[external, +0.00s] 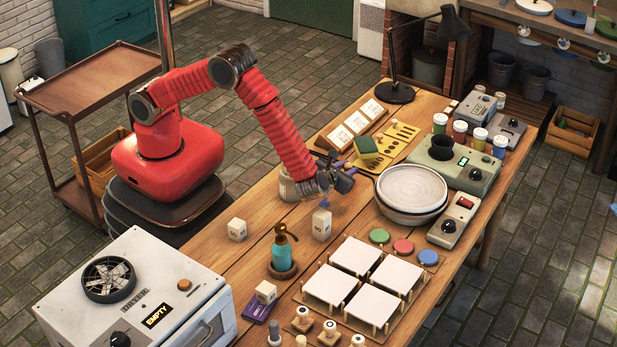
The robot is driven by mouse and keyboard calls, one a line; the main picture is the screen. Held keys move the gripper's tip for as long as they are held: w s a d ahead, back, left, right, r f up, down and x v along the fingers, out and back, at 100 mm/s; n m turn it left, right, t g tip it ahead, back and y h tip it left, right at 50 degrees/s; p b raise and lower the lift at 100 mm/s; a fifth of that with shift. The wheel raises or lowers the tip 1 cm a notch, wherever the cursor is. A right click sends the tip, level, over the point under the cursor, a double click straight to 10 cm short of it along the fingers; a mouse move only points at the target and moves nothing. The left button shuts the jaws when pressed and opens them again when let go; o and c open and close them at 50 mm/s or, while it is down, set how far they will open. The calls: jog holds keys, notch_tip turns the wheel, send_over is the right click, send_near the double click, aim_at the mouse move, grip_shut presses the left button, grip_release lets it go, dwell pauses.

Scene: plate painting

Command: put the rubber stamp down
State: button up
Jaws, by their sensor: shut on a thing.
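My gripper (338,184) is above the middle of the wooden table, left of the stacked plates. It is shut on the rubber stamp, which is small here and mostly hidden by the fingers. A small blue patch shows just below the fingers, above a white block (321,226). Several other stamps with round knobs, one of them a wooden stamp (303,321), stand at the table's near edge.
Stacked plates (412,185) stand right of my gripper. A teal pump bottle (281,252), white tiles (357,256) on pegs and green, red and blue pads (403,246) lie nearer. A pale pot (289,188) is close on the left. Bare table lies around the white block.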

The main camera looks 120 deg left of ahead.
jog(key=shift+f, duration=0.1)
jog(key=o, duration=1.1)
jog(key=shift+c, duration=0.2)
jog(key=v, duration=1.2)
